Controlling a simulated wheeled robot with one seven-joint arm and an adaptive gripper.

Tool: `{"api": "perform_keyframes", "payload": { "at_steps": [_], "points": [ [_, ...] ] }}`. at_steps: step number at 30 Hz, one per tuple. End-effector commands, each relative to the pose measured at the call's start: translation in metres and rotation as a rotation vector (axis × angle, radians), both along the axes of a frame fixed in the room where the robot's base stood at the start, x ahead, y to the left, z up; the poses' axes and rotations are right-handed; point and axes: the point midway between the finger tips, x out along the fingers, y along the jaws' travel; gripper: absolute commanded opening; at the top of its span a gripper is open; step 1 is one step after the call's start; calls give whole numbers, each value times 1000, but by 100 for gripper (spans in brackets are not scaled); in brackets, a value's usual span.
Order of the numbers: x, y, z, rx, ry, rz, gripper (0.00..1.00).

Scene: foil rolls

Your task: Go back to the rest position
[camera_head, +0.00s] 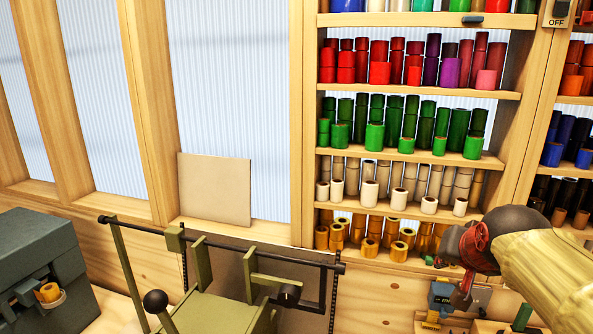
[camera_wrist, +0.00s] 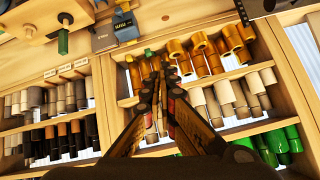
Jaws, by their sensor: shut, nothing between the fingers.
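My gripper (camera_head: 464,284) is at the lower right of the head view, in front of the lower shelves, with my arm coming in from the right edge. In the wrist view its two fingers (camera_wrist: 161,68) come together at the tips, shut and empty. Gold foil rolls (camera_head: 370,246) stand on the lowest visible shelf. In the wrist view the gold rolls (camera_wrist: 203,54) appear beyond the fingertips, and the fingers hide part of that row. Whether the fingertips touch any roll cannot be told.
Shelves hold white (camera_head: 369,194), green (camera_head: 375,136) and red rolls (camera_head: 379,73). A green-framed machine (camera_head: 215,305) stands in front at lower centre, a dark grey box (camera_head: 45,262) at left. A small blue-grey device (camera_head: 442,296) sits below my gripper. A pale board (camera_head: 214,190) leans at the window.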

Motion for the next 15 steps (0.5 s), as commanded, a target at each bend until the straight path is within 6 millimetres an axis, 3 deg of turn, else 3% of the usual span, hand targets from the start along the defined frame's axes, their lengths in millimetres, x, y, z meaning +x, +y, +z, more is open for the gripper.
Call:
{"api": "perform_keyframes", "payload": {
  "at_steps": [1,6,12,15],
  "points": [
    [-21,12,-29,-20,59,45,0],
    [-96,47,-116,-75,262,209,0],
    [-186,86,-210,-94,421,361,0],
    [-214,101,-245,-97,423,402,0]
  ]
}}
